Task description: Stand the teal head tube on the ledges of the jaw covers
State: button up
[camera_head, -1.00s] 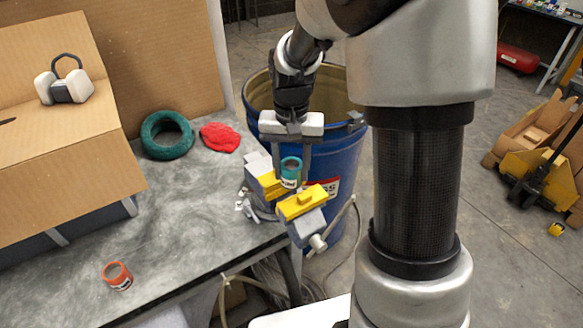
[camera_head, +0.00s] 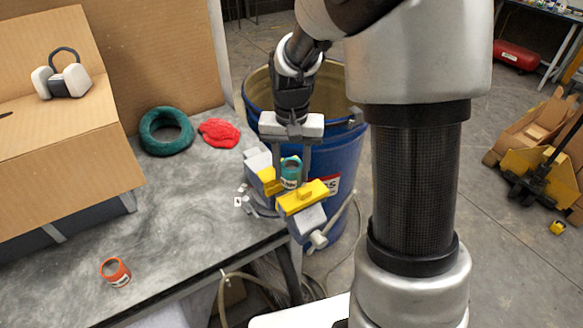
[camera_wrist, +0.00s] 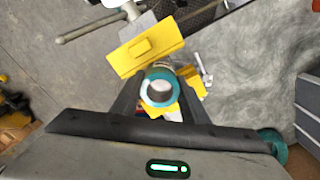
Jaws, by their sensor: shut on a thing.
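The teal head tube (camera_head: 291,172) is upright between the fingers of my gripper (camera_head: 292,165), which is shut on it. The tube is over the gap between the two yellow jaw covers (camera_head: 303,197) of the vise at the table's corner. In the wrist view the tube's open top (camera_wrist: 159,88) shows between my fingers, with one yellow cover (camera_wrist: 145,49) beyond it and part of the other beside it. The tube's lower end is low between the covers; I cannot tell whether it touches their ledges.
An orange tube (camera_head: 115,271) stands on the grey table (camera_head: 170,220). A teal ring (camera_head: 166,132), a red cloth (camera_head: 219,133) and a cardboard box (camera_head: 60,150) with earmuffs (camera_head: 68,80) are further back. A blue barrel (camera_head: 345,150) stands behind the vise.

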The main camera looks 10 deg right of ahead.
jog(key=shift+f, duration=0.25)
jog(key=o, duration=1.3)
